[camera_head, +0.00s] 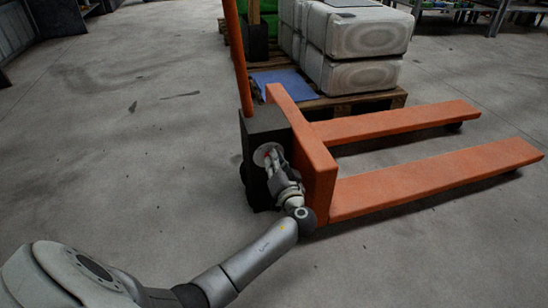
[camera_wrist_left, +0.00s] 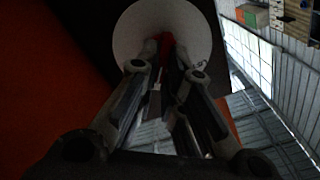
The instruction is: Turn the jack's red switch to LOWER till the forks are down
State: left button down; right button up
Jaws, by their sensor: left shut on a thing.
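The orange pallet jack (camera_head: 310,150) stands on the concrete floor with its two forks (camera_head: 440,180) pointing right. Its dark housing (camera_head: 262,128) carries a round pale dial plate (camera_head: 262,153) on the side. My left gripper (camera_head: 270,160) is at that plate. In the left wrist view the plate (camera_wrist_left: 195,30) fills the top middle, and the red switch (camera_wrist_left: 166,52) shows between the fingers of my left gripper (camera_wrist_left: 165,65), which is shut on it. The fingers hide much of the switch, and no marking can be read. My right gripper is not in view.
A wooden pallet (camera_head: 345,104) with pale stacked sacks (camera_head: 355,40) and a blue sheet (camera_head: 280,82) stands behind the jack. The orange handle (camera_head: 237,60) rises from the housing. The floor to the left is clear.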

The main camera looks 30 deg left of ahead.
pick_arm(q)
jog(key=shift+m+p, duration=0.35)
jog(key=shift+m, duration=0.45)
jog(key=shift+w, duration=0.1)
jog(key=c, duration=1.6)
grip_release()
jog(key=shift+o, duration=0.2)
notch_tip(320, 180, up, 10)
